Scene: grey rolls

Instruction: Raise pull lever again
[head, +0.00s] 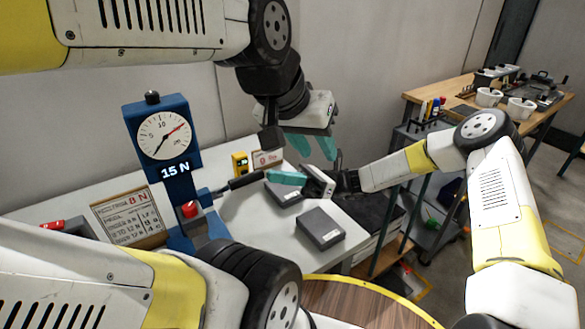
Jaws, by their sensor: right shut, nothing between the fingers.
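A blue force-gauge stand (163,182) rises from the table, with a round white dial (164,135) and "15 N" on its front. A dark pull lever (240,183) sticks out from its right side, sloping slightly up to the right. A red knob (190,209) sits below the dial. My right gripper (272,177) is shut and empty, its teal fingertips close to the lever's outer end; I cannot tell whether they touch. My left gripper (316,155) is open above and to the right, fingers pointing down, apart from the lever.
A grey box (320,229) lies on the table, and another (284,193) lies partly behind my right gripper. A board marked "8 N" (131,214) stands left of the gauge. A yellow device (240,162) and small sign (267,158) stand near the wall. A wooden workbench (435,92) is far right.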

